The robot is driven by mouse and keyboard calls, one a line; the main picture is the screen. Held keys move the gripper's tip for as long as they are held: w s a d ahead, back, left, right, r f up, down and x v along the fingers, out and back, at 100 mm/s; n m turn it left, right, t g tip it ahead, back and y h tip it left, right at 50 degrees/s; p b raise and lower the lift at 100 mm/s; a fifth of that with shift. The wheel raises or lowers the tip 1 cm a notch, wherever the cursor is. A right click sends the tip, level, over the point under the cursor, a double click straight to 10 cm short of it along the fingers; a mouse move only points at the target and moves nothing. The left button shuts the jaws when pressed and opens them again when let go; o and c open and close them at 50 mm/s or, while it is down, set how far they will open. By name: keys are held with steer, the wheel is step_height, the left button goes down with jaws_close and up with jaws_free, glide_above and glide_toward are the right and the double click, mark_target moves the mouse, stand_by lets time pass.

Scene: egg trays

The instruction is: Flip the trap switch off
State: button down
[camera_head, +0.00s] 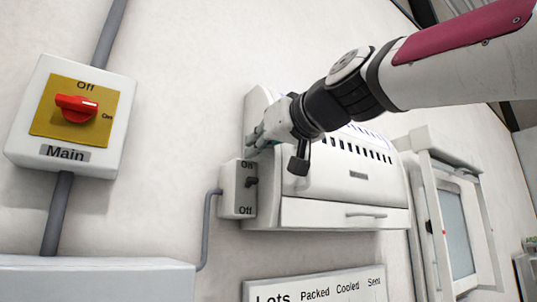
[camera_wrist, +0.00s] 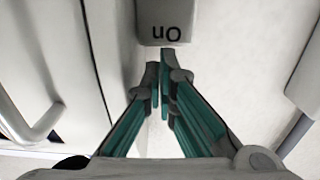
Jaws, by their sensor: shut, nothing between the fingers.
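The trap switch (camera_head: 237,195) is a small grey box on the wall, marked On at the top and Off at the bottom. Its dark lever (camera_head: 251,181) sticks out between the labels, a little nearer to On. My gripper (camera_head: 252,138) is just above the box in the head view. In the wrist view my gripper (camera_wrist: 160,55) is shut and empty, its green-lined fingers close together. Their tips are close to the edge of the switch box (camera_wrist: 180,14) at the upside-down On label. I cannot tell whether they touch it. The lever does not show in the wrist view.
A white slotted cabinet (camera_head: 345,190) is right beside the switch, partly behind my arm. A Main switch (camera_head: 112,132) with a red knob is at the left. A grey conduit (camera_head: 206,230) runs down from the trap switch. A lettered sign (camera_head: 310,292) is below.

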mark_target(266, 172)
steer(key=shift+s+d+f, duration=0.15)
steer(key=shift+s+f, duration=0.1)
steer(key=shift+f, duration=0.35)
steer(key=shift+s+d+f, duration=0.2)
steer(key=shift+f, duration=0.35)
steer(key=shift+s+d+f, duration=0.15)
steer(key=shift+s+f, duration=0.1)
steer(key=shift+f, duration=0.35)
steer(key=shift+f+b, duration=0.25)
steer(key=shift+b, duration=1)
steer(key=shift+r, duration=0.1)
steer(key=shift+s+d+f+t+y+b, duration=0.25)
steer(key=shift+t+y+b, duration=0.35)
steer(key=shift+b, duration=2.45)
steer(key=f+t+y+b, duration=0.1)
steer(key=b, duration=0.6)
steer(key=f+t+y+b, duration=0.1)
steer(key=t+b, duration=0.1)
steer(key=b, duration=0.4)
steer(key=shift+s+d+b, duration=0.2)
steer(key=shift+s+b, duration=0.1)
steer(key=shift+b, duration=0.05)
steer(key=shift+s+r, duration=0.1)
steer(key=shift+r, duration=0.05)
